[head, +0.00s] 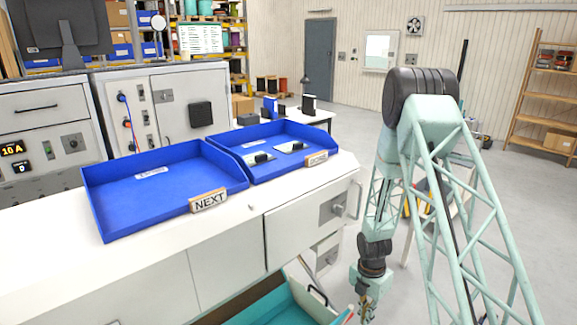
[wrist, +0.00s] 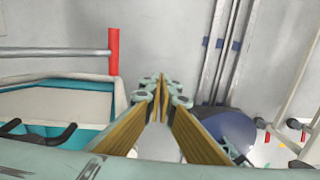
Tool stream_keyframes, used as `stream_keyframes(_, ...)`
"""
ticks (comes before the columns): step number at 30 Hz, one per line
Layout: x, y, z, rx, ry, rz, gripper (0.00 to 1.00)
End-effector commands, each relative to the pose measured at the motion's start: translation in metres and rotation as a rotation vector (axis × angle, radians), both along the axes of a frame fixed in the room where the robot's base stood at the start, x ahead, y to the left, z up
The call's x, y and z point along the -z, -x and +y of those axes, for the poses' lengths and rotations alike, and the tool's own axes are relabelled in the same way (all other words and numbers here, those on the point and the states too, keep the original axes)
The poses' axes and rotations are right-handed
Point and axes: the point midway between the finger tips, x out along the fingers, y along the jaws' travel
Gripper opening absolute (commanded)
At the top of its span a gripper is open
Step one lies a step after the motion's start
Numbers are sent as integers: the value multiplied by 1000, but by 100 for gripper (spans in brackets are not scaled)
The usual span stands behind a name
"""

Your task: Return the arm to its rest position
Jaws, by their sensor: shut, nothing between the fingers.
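My arm is the pale green lattice structure on the right of the head view, with its elbow raised high and its forearm hanging down. My gripper (head: 365,305) points downward near the bottom edge, in front of the white bench and beside a teal container. In the wrist view my gripper (wrist: 160,85) shows two yellow-brown fingers converging to closed tips, with nothing between them. The finger ends are small and partly cut off in the head view.
The white bench (head: 210,250) carries two blue trays, one marked NEXT (head: 110,210) and one marked DONE (head: 285,131) with small dark parts. A teal container (head: 290,308) lies low beside my gripper; its red-ended bar (wrist: 113,52) shows in the wrist view. Open floor (head: 525,210) lies right.

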Motion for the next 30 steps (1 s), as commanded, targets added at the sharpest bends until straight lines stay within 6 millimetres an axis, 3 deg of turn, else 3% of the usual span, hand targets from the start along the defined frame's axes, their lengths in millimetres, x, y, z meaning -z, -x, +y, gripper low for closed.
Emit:
stream_keyframes(16,-103,-4,4,231,22,-56,0)
stream_keyframes(30,-197,7,10,457,28,-108,0)
